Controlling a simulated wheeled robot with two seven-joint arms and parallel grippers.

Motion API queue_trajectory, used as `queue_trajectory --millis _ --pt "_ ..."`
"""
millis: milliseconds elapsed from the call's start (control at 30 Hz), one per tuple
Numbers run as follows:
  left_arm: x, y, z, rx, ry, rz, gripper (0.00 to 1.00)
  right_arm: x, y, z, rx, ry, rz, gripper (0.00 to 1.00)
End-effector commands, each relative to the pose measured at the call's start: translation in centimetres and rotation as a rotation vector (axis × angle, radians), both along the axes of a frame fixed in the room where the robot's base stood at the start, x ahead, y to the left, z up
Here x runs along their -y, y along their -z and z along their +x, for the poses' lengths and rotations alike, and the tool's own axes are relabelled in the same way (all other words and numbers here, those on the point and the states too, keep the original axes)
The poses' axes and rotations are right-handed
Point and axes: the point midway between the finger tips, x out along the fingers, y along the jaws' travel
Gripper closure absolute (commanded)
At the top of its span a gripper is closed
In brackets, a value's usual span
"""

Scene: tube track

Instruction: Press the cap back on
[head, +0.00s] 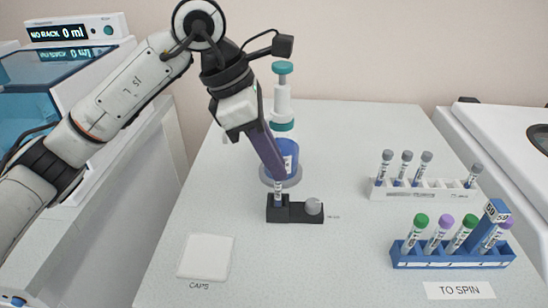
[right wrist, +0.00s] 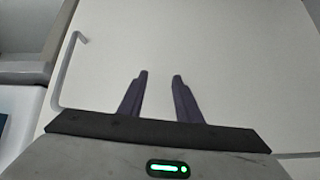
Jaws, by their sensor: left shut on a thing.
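A labelled tube (head: 278,193) stands upright in the left part of a small black block (head: 296,216). My left gripper (head: 279,174) comes down from above at the tube's top, its fingers shut. They hide the cap between them, and I cannot see whether it is seated on the rim. A grey rounded knob (head: 313,206) sits on the block's right part. The white mat marked CAPS (head: 206,257) is bare. My right gripper (right wrist: 159,95) is open and empty in the right wrist view, over a plain pale surface.
A white rack (head: 425,191) with several grey-capped tubes stands at right. A blue rack (head: 453,262) with green- and purple-capped tubes stands in front of it. Behind the block is a dispenser bottle with a blue body (head: 287,152). The table's middle front is clear.

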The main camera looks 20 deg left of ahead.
Motion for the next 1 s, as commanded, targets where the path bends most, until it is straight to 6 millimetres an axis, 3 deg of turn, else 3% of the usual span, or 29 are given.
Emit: queue_trajectory --millis 700,733,833,1000 --pt "-0.02 0.48 -0.01 0.0 0.0 0.0 0.96 -0.02 0.42 -0.03 0.0 0.0 0.0 0.69" --pt "-0.02 0.47 0.0 0.0 0.0 0.0 0.82 -0.01 0.42 -0.03 0.0 0.0 0.0 0.69" --pt "-0.02 0.46 0.0 0.0 0.0 0.0 0.65 0.0 0.41 -0.03 0.0 0.0 0.0 0.69" --pt "-0.01 0.47 0.01 0.0 0.0 0.0 0.64 0.0 0.41 -0.03 0.0 0.0 0.0 0.69"
